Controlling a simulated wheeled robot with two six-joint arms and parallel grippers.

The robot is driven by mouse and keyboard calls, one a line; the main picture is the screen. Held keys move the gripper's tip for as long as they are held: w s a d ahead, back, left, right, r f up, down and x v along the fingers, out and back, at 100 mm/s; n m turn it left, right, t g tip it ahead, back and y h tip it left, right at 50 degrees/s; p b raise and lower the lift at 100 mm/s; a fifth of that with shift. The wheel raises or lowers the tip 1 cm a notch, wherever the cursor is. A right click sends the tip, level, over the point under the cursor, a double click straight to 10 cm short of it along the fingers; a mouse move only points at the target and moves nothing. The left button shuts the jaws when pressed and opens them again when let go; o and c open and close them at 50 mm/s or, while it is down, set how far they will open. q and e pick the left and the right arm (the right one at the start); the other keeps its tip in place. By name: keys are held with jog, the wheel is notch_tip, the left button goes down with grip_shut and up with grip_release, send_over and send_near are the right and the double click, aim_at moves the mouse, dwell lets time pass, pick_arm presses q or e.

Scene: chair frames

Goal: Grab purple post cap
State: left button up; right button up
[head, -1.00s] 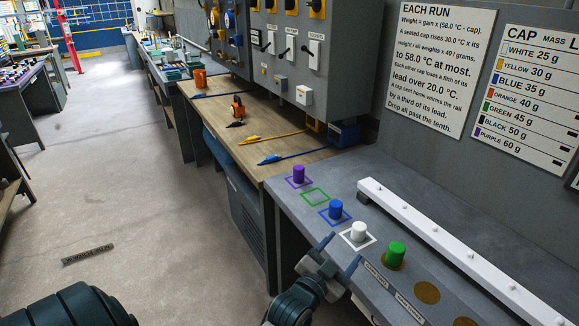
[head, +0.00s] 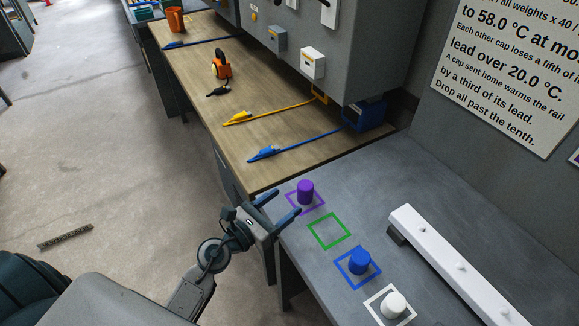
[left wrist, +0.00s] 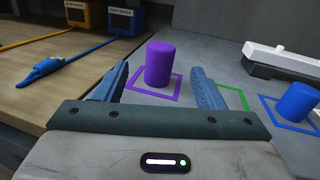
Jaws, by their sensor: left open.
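The purple post cap (head: 305,192) is a short upright cylinder standing in a purple outlined square on the grey bench. In the left wrist view the purple cap (left wrist: 160,64) stands upright ahead, between the lines of the two blue fingers and beyond their tips. My left gripper (head: 284,204) is open and empty, at the bench's left edge with its fingers pointing toward the cap. It also shows in the left wrist view (left wrist: 163,82). My right gripper is not in view.
An empty green square (head: 329,231), the blue cap (head: 359,261) and the white cap (head: 394,305) lie in a row nearer than the purple cap. A white rail (head: 455,262) is on the right. Blue (head: 265,153) and yellow (head: 239,118) clips lie on the wooden bench beyond.

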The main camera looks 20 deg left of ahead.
aim_at(311, 183)
pick_arm(q)
jog(key=shift+w+f, duration=0.1)
jog(key=shift+w, duration=0.2)
jog(key=shift+m, duration=0.3)
jog(key=x, duration=0.1)
jog(key=p+x, duration=0.1)
jog(key=x, duration=0.2)
jog(key=shift+s+d+r, duration=0.1)
jog(key=shift+d+r, duration=0.15)
jog(key=shift+r, duration=0.05)
jog(key=shift+w+d+f+p, duration=0.1)
jog(key=shift+w+f+p, duration=0.05)
jog(key=shift+w+p, duration=0.15)
jog(key=p+x, duration=0.1)
jog(key=x, duration=0.3)
jog(key=shift+w, duration=0.15)
jog(key=shift+w+d+f, duration=0.1)
jog(key=shift+w+d, duration=0.2)
jog(key=shift+w, duration=0.2)
jog(key=shift+s+a, duration=0.1)
jog(key=c, duration=0.7)
jog(key=shift+c, duration=1.9)
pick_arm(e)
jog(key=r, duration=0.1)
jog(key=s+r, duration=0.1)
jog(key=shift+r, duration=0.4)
